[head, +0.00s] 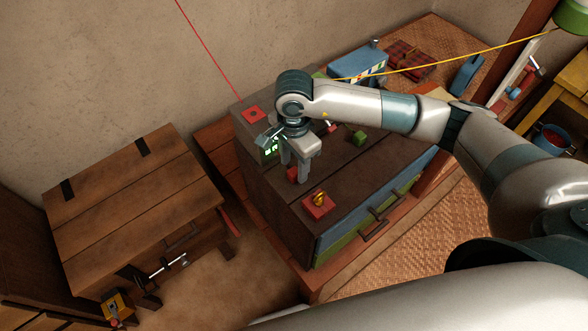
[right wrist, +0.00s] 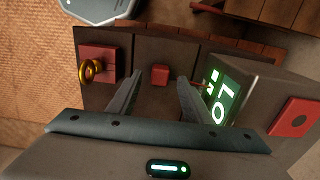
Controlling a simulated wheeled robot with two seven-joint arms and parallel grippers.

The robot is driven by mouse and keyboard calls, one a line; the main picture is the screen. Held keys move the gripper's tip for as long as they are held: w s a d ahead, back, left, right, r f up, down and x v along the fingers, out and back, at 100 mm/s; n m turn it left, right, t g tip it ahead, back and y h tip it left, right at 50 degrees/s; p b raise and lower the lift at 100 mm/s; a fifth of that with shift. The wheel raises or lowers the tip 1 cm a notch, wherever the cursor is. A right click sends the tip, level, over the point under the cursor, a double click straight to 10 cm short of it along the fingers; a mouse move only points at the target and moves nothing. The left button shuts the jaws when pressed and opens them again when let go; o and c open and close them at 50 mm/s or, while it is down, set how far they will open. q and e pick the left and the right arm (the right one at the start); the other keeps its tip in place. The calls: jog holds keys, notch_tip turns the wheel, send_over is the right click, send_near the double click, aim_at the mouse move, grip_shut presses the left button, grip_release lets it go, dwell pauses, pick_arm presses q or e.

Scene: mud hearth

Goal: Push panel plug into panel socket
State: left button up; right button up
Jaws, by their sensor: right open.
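A small red block (head: 292,174) stands on top of the dark wooden cabinet (head: 265,195). It also shows in the right wrist view (right wrist: 159,74), seen between my fingers. My right gripper (head: 295,168) is open above it, and the fingers do not appear to touch it. A red plate with a dark centre (head: 254,114), which looks like a socket, is at the cabinet's back left corner; it also shows at the right of the right wrist view (right wrist: 296,117). A red plate with a yellow ring (head: 319,205) is at the front. Which piece is the plug is unclear.
A green-lit display (head: 270,147) stands close beside my right gripper. A green block (head: 358,138) lies farther right on the cabinet. A wooden chest (head: 130,205) stands at left. A blue box (head: 358,66) is at the back. A yellow cord (head: 450,58) stretches behind my right arm.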

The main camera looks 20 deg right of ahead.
jog(key=shift+f, duration=1.05)
jog(key=c, duration=1.1)
